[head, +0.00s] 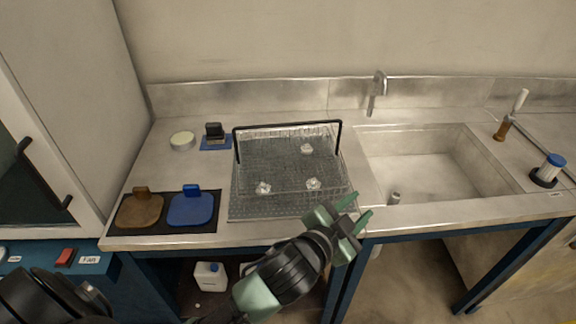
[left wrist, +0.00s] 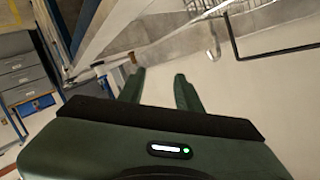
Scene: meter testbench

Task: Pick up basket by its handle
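The basket (head: 285,166) is a wire-mesh basket standing on the steel counter left of the sink, with several small clear pieces inside. Its black handle (head: 287,125) stands up as a wide bar over the basket. In the left wrist view the black handle (left wrist: 275,52) shows at upper right. My left gripper (head: 360,206) is at the counter's front edge, right of and nearer than the basket's front right corner. Its two green fingers are apart with nothing between them; they also show open and empty in the left wrist view (left wrist: 159,82). My right gripper is not in view.
The sink (head: 435,165) with a tap (head: 377,88) is right of the basket. A brown pad (head: 140,210) and a blue pad (head: 191,208) lie on a black mat at left. A cabinet (head: 55,110) bounds the left side. A white jug (head: 209,277) stands below the counter.

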